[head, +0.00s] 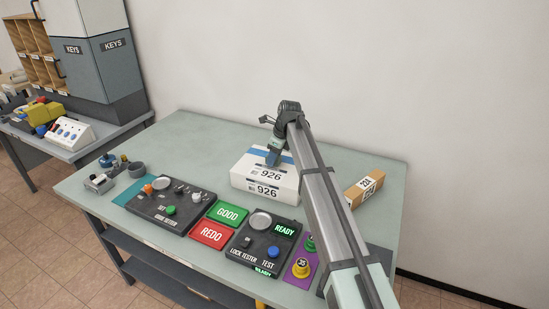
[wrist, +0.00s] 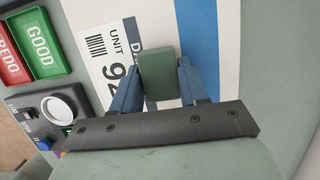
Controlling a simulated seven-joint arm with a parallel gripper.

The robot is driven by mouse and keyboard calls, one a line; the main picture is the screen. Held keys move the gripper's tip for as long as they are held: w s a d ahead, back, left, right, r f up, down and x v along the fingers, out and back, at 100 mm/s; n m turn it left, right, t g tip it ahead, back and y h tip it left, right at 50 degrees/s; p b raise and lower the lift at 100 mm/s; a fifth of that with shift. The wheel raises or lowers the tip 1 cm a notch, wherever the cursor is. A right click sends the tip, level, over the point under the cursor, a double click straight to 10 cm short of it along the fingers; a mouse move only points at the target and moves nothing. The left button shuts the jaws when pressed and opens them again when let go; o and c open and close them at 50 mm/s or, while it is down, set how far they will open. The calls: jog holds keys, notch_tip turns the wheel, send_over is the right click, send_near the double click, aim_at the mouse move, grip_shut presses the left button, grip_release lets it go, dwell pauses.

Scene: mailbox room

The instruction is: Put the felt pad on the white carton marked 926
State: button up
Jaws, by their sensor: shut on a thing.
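The white carton marked 926 (head: 245,180) stands on the pale green table, with a blue stripe across its top. My gripper (head: 273,160) is over the carton's top, pointing down. In the wrist view its two blue fingers are shut on a dull green block, which looks like the felt pad (wrist: 157,75). The carton (wrist: 118,20) fills the background there, with its printed label partly hidden behind the fingers and pad. I cannot tell whether the pad touches the carton top. In the head view the pad is not clear.
A brown carton (head: 364,188) stands right of my arm. In front are the black tester panel (head: 258,245), green GOOD tray (head: 228,213), red REDO tray (head: 209,234) and black setter panel (head: 152,207). A purple mat (head: 303,254) bears yellow and green knobs. The table's back is clear.

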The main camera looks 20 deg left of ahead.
jog(key=shift+f, duration=0.2)
jog(key=shift+f, duration=0.15)
jog(key=o, duration=1)
jog(key=v, duration=1.2)
